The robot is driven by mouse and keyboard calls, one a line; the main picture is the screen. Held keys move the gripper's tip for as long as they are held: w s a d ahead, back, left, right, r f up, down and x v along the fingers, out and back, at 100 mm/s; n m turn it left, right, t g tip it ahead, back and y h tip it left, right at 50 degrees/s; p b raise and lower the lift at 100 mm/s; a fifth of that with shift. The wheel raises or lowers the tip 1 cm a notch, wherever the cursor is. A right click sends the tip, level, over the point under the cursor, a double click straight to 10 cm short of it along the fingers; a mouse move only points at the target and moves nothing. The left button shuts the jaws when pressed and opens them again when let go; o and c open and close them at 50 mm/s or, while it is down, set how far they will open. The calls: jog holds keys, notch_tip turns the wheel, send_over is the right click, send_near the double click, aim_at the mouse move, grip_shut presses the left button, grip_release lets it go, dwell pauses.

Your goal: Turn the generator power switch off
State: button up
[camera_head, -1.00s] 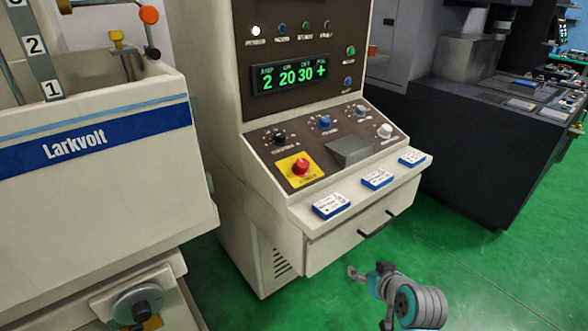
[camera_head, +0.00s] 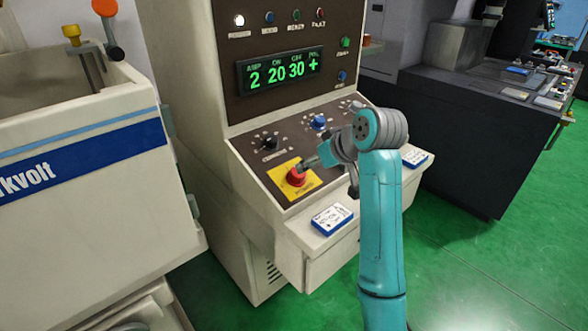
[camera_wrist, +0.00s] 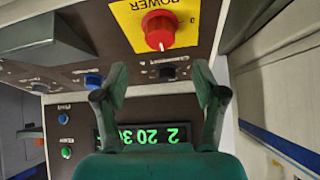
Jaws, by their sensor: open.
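The power switch (camera_head: 297,176) is a red rotary knob on a yellow plate, low on the left of the generator's sloping panel. In the wrist view the red knob (camera_wrist: 158,30) shows at the top under the word POWER. A white mark on it points down in that picture, and a 0 is printed to its right. My gripper (camera_wrist: 160,95) is open and empty, its fingers spread below the knob in that view. In the head view my gripper (camera_head: 316,162) is just right of the knob; I cannot tell whether they touch. The display (camera_head: 284,71) is lit.
A black knob (camera_head: 268,141) and a blue knob (camera_head: 318,122) are above the switch on the panel. A blue-edged card (camera_head: 332,219) lies on the ledge below. My arm hides the panel's right part. A cream Larkvolt-type tank (camera_head: 80,145) stands left.

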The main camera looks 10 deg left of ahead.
jog(key=x, duration=1)
jog(key=shift+s, duration=0.1)
jog(key=shift+d, duration=0.1)
jog(key=c, duration=1.1)
